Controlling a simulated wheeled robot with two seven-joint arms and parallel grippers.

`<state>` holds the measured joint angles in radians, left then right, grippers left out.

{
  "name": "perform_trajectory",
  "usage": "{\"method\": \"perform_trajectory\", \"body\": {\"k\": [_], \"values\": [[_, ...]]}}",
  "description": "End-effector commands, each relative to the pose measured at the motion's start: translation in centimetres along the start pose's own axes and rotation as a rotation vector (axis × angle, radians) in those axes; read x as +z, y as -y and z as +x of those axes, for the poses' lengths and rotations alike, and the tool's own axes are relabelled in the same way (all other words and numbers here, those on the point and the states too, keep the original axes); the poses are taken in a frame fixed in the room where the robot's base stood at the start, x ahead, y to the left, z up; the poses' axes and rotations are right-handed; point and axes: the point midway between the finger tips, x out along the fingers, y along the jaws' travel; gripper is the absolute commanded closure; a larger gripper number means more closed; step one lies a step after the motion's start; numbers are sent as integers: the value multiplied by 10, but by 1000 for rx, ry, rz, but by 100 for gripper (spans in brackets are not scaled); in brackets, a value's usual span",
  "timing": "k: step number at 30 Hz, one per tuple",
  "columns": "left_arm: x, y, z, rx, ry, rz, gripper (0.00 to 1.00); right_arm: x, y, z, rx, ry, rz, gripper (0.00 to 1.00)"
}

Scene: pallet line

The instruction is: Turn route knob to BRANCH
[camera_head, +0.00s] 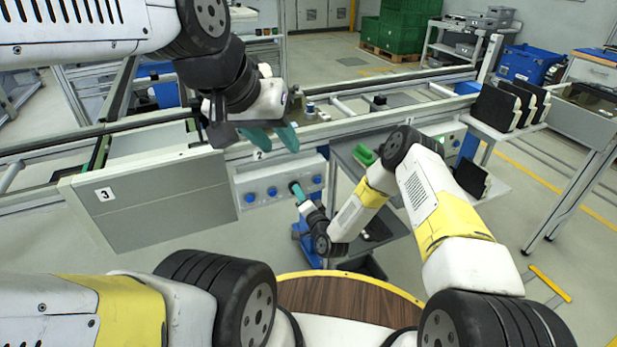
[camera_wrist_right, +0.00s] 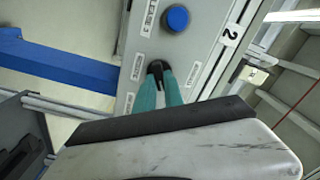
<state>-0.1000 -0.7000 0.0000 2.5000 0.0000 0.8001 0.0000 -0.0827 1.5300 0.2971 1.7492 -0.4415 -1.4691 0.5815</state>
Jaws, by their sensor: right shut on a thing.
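The route knob (camera_wrist_right: 158,68) is a small black knob on the pale control panel (camera_wrist_right: 210,55). Its top shows just beyond my teal fingertips in the right wrist view. My right gripper (camera_wrist_right: 160,88) is shut on it, one finger on each side. In the head view my right gripper (camera_head: 298,191) reaches up to the same panel (camera_head: 246,180), and the knob (camera_head: 294,185) shows only as a dark spot. Labels stand around the knob, but their print is too small to read. My left gripper (camera_head: 272,138) is open and empty above the panel, near the conveyor rail.
Blue buttons (camera_head: 272,191) sit beside the knob, and one blue button (camera_wrist_right: 177,18) shows in the wrist view. A grey cart with a green item (camera_head: 364,154) is right of the panel.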

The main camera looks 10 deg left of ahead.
Motion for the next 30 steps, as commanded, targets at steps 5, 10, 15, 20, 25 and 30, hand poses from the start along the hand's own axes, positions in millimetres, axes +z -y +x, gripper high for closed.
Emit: {"method": "perform_trajectory", "body": {"k": [5,10,15,20,25,30], "values": [[0,0,0,0,0,0,64,1,0,0,1,1,21,100],[0,0,0,0,0,0,64,1,-1,0,2,1,24,100],[0,0,0,0,0,0,64,1,-1,-1,2,2,24,100],[0,0,0,0,0,0,64,1,-1,0,2,1,23,65],[0,0,0,0,0,0,64,0,0,0,1,1,22,65],[0,0,0,0,0,0,64,0,-1,-4,2,1,21,65]]}}
